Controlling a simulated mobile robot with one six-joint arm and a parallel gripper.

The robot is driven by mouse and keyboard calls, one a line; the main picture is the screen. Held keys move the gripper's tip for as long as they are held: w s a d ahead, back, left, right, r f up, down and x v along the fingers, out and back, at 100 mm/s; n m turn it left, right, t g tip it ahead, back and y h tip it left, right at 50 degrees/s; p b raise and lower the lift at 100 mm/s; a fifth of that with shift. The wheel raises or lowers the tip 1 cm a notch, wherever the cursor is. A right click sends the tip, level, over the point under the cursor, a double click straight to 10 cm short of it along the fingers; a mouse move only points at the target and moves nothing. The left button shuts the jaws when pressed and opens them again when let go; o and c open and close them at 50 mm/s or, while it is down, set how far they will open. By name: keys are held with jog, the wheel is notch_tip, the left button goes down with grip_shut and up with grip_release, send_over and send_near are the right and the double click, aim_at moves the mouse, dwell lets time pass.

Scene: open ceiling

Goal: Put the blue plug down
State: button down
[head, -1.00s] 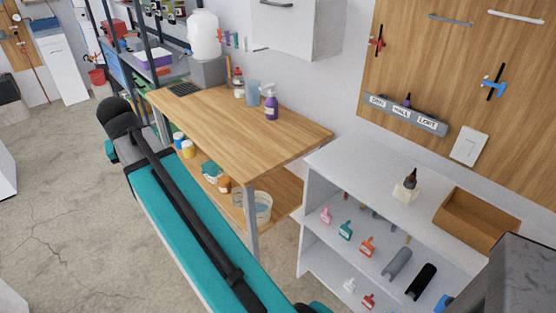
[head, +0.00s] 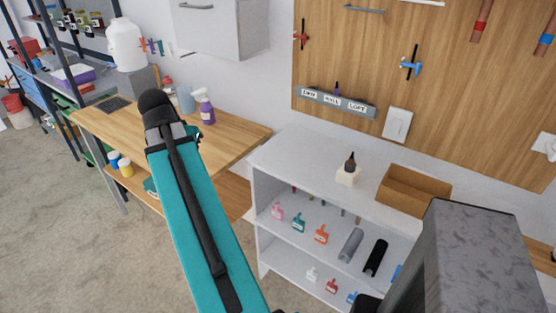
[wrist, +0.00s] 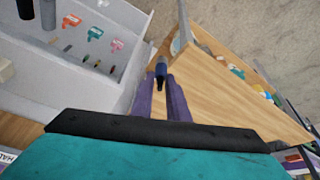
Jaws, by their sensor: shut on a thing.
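In the wrist view my gripper (wrist: 159,82) shows as two purple fingers close together. They are shut on the blue plug (wrist: 161,70), a small dark blue piece with a darker end that sticks out past the fingertips. The plug appears over the gap between the wooden table (wrist: 212,88) and the white shelf unit (wrist: 108,78); its height above them is unclear. In the head view my arm hides the gripper and the plug.
In the head view the wooden table (head: 237,140) carries a purple spray bottle (head: 206,106). The white shelf unit (head: 300,150) has a small bottle on a white block (head: 348,174) and a brown open box (head: 414,188) on top. Its front top is clear.

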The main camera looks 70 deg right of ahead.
jog(key=s+d+m+g, duration=0.1)
jog(key=s+d+m, duration=0.3)
jog(key=s, duration=0.8)
jog(key=s+d+m+g, duration=0.2)
jog(key=s+d+m, duration=0.3)
jog(key=s, duration=0.8)
jog(key=shift+s+d+f+y+b, duration=0.3)
jog(key=shift+d+f, duration=0.15)
jog(key=shift+d, duration=0.05)
jog(key=w+d+p, duration=0.3)
jog(key=d, duration=0.4)
jog(key=w+d+f+p, duration=0.1)
jog(key=w+d+p, duration=0.2)
jog(key=d, duration=0.4)
jog(key=shift+w+d+f+p, duration=0.25)
jog(key=shift+w+d+p, duration=0.05)
jog(key=shift+w+p, duration=0.1)
jog(key=shift+s, duration=0.1)
jog(key=shift+f+p, duration=0.9)
jog(key=shift+f, duration=0.85)
